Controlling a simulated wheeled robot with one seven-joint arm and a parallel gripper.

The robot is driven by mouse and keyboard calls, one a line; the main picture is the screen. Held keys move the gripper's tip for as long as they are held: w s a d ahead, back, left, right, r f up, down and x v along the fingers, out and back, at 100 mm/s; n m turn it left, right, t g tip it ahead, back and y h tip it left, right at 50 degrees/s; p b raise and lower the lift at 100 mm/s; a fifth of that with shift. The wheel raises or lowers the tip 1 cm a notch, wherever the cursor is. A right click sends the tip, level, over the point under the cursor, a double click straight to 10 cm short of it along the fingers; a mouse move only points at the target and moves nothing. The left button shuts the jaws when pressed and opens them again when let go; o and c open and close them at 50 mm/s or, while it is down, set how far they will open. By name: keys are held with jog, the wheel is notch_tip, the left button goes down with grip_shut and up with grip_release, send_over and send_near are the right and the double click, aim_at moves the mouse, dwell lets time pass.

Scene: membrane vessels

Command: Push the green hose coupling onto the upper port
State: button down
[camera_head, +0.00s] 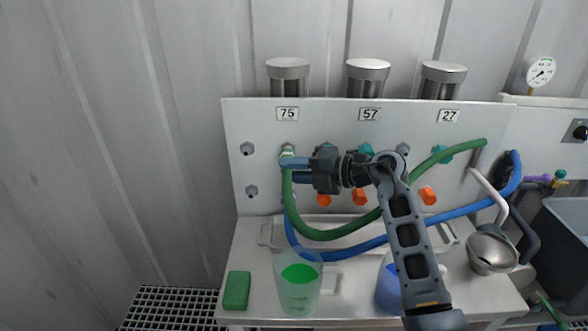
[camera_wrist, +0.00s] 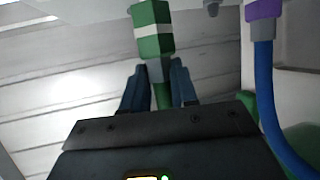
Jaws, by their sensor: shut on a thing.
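The green hose coupling (camera_wrist: 152,30), with a white band, is in the wrist view just beyond my fingers. My gripper (camera_wrist: 160,72) is shut on its grey lower part, with a blue-grey finger on each side. In the head view, my gripper (camera_head: 289,168) is at the panel under the label 75, at the end of the green hose (camera_head: 325,234). The upper port there (camera_head: 287,149) shows just above my fingers. My gripper partly hides the coupling, so I cannot tell whether it touches or sits on the port.
A blue hose (camera_head: 455,213) ends in a purple coupling (camera_wrist: 265,10) close to the right of my gripper in the wrist view. Orange knobs (camera_head: 428,195) stick out of the panel (camera_head: 340,115). A cup of green liquid (camera_head: 299,290) and a green sponge (camera_head: 237,291) stand below.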

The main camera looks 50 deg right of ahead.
jog(key=shift+w+d, duration=0.75)
jog(key=shift+d, duration=0.2)
dwell(0.3)
jog(key=c, duration=0.8)
grip_release()
jog(key=v, duration=0.8)
jog(key=s+a+r+m+t+y, duration=0.1)
jog(key=s+a+m+t+y, duration=0.2)
jog(key=a, duration=0.9)
jog(key=s+a+r+m+t, duration=0.15)
jog(key=s+a+t, duration=0.3)
jog(key=a, duration=0.75)
jog(key=s+a+f+m+g+h, duration=0.1)
jog(key=s+f+m+g+h, duration=0.1)
jog(key=s+m, duration=0.4)
jog(key=s+a+f+m+g+h, duration=0.2)
jog(key=s+m, duration=0.3)
jog(key=s, duration=0.4)
jog(key=s+a+f+m+g+h, duration=0.1)
jog(key=s+f+m+g+h, duration=0.2)
jog(key=s+m, duration=0.3)
jog(key=shift+s+a+m, duration=0.15)
jog(key=shift+s+m, duration=0.05)
jog(key=shift+s, duration=0.35)
jog(key=shift+s+a+m, duration=0.15)
jog(key=shift+s, duration=0.35)
